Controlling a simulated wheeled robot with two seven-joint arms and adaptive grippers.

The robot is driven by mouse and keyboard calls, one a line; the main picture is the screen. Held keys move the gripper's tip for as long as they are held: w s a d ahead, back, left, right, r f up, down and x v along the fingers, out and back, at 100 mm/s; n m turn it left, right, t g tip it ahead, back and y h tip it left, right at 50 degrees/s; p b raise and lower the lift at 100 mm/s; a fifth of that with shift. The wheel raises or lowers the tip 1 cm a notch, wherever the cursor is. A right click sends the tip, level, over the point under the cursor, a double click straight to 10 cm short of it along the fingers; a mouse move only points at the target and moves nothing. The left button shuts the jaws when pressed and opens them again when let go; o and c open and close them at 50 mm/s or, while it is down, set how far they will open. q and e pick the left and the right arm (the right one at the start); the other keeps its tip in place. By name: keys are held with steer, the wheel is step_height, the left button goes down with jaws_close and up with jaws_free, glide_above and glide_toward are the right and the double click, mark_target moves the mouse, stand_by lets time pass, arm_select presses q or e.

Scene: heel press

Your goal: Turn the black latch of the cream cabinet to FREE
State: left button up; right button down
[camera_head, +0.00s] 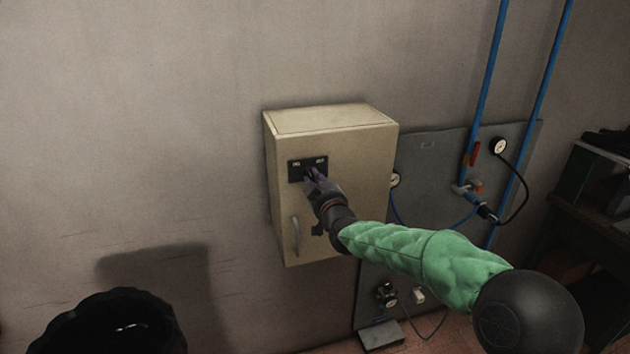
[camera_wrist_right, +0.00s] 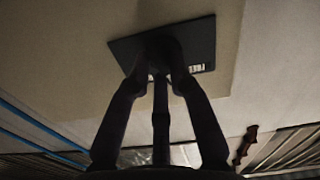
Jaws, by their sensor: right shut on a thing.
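The cream cabinet (camera_head: 345,200) is fixed to the wall, its door closed. A black plate (camera_head: 294,172) with small white labels at its upper left and upper right sits high on the door; the lettering is too small to read surely. My right gripper (camera_head: 312,175) reaches the plate from the lower right and is shut on the black latch, which its fingers almost wholly hide. I cannot tell which way the latch points. In the right wrist view the fingers (camera_wrist_right: 161,76) come together against the black plate (camera_wrist_right: 200,40). My left gripper is not in view.
A pale door handle (camera_head: 296,237) stands below the plate, left of my right gripper. A grey panel (camera_head: 430,160) with gauges, blue pipes (camera_head: 486,80) and a red valve lever (camera_head: 474,150) is to the right. A dark shelf (camera_head: 590,215) stands at far right. The wall left of the cabinet is bare.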

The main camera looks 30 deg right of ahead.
steer(key=n+p, duration=0.1)
steer(key=n, duration=0.4)
steer(key=shift+n, duration=0.3)
stand_by(0.4)
steer(key=c, duration=1.1)
jaws_free()
steer(key=v, duration=1.2)
steer(key=shift+a+r, duration=0.1)
